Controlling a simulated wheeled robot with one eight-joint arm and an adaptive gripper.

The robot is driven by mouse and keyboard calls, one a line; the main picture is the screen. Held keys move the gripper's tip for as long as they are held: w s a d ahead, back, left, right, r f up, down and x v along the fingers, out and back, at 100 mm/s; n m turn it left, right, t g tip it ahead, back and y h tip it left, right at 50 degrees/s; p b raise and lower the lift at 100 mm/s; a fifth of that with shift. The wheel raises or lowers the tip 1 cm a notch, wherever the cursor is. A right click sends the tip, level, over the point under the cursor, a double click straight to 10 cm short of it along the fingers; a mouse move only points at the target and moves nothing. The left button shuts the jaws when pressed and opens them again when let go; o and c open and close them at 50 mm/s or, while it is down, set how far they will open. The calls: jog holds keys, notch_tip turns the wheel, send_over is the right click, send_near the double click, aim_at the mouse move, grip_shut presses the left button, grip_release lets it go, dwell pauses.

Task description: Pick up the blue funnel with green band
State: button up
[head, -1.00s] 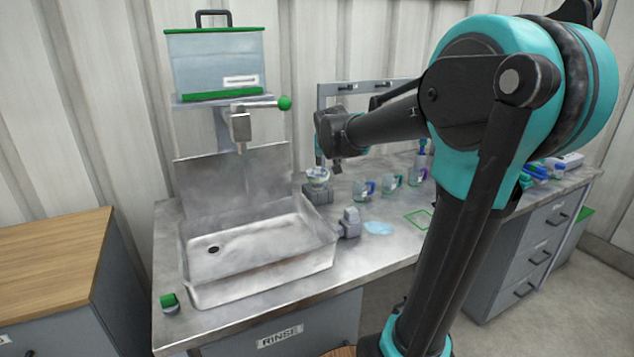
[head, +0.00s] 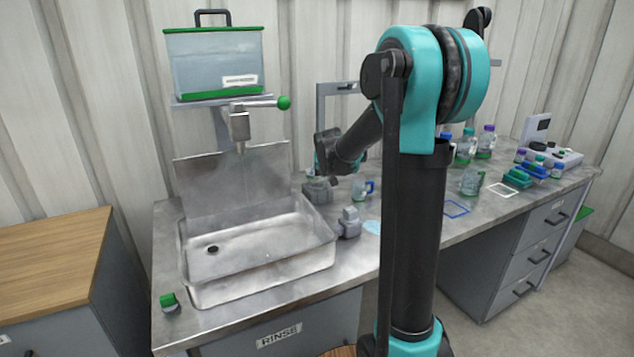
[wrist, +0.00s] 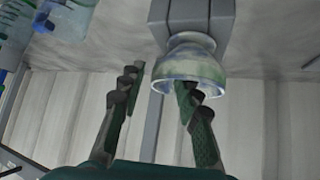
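A pale, see-through funnel with a greenish band (wrist: 193,62) shows in the wrist view, beside a grey block holder (wrist: 192,18). Its blue tint is faint. My gripper (wrist: 157,83) is open, its two fingers apart. The right finger's tip overlaps the funnel's rim; I cannot tell whether it touches. The left finger is clear of it, with empty space between. In the head view my gripper (head: 326,152) is just above the grey holder (head: 318,191) right of the sink and hides most or all of the funnel.
A metal sink (head: 258,240) lies to the left, with a tap (head: 240,128) above it. Several bottles (head: 466,148) stand farther right. My arm hides part of the bench.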

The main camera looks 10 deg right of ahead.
jog(key=shift+w+f, duration=0.35)
jog(key=shift+f, duration=0.05)
jog(key=shift+c, duration=0.4)
grip_shut()
jog(key=shift+r, duration=0.1)
